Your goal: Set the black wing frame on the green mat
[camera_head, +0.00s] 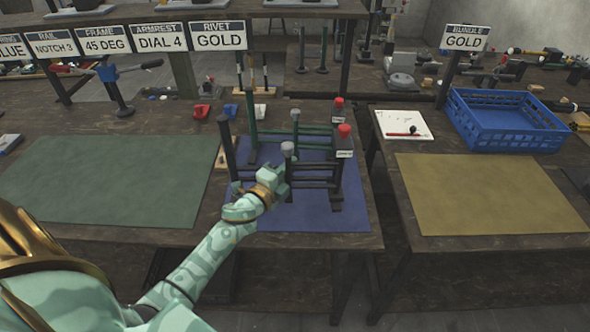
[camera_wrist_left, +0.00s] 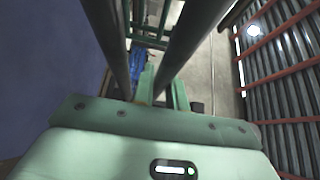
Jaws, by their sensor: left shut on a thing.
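The black wing frame (camera_head: 343,186) stands upright at the front of the blue mat (camera_head: 335,222). It has dark posts and rails, a red cap at its right end and a grey-capped post nearer the middle. My left gripper (camera_head: 275,182) is at its front, shut on the frame near the grey-capped post; its jaws hide the exact grip. The wrist view shows the dark bars (camera_wrist_left: 182,50) close in front of the gripper (camera_wrist_left: 160,95). The green mat (camera_head: 105,180) lies flat and empty on the left. My right gripper is not in view.
A green frame (camera_head: 251,130) stands close behind the black one on the blue mat. Small red, blue and white parts lie behind. A yellow mat (camera_head: 490,195) and a blue crate (camera_head: 510,138) are on the right table, across a gap.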

